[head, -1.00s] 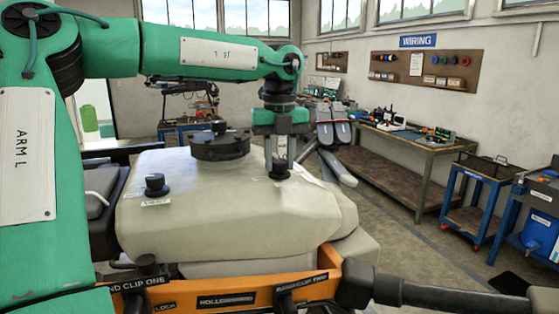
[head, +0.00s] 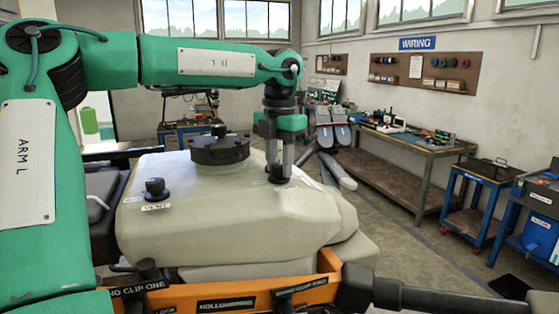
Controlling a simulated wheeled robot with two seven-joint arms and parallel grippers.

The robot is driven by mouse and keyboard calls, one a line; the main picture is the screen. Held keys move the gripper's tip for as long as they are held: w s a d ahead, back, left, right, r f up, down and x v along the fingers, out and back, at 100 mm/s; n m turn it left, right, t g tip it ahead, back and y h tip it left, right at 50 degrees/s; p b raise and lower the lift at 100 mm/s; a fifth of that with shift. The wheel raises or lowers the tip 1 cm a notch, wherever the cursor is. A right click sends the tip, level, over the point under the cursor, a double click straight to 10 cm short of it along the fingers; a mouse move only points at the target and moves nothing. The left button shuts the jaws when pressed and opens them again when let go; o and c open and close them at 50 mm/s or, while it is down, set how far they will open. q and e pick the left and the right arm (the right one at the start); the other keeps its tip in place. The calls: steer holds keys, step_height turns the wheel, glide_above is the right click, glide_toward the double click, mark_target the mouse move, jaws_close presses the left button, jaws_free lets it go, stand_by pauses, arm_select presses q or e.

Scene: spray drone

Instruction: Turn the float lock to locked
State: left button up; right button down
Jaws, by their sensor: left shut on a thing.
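A large beige tank (head: 230,215) sits in the middle, on an orange and black drone frame (head: 235,294). On its top are a large black cap (head: 220,147) and, at the left, a small black knob (head: 157,188) with a label (head: 157,206). My left gripper (head: 279,172) reaches down onto the right part of the tank top, fingers pointing down. It is shut on a small dark knob (head: 277,177) there, mostly hidden by the fingers; I cannot read which way it points. My right gripper is not in view.
A wooden workbench (head: 425,150) stands along the right wall below a WIRING sign (head: 417,43). Blue carts (head: 478,195) stand at the right. Dark drone arms extend beside the tank. The floor between tank and bench is clear.

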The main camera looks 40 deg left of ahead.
mark_target(279, 165)
arm_select(q)
steer(key=m, duration=0.5)
steer(key=shift+r+p, duration=0.2)
steer(key=shift+p, duration=0.2)
steer(key=shift+m, duration=1.2)
steer(key=o, duration=0.7)
steer(key=shift+f, duration=0.1)
step_height(279, 165, up, 14)
steer(key=b, duration=0.2)
steer(key=shift+f, duration=0.1)
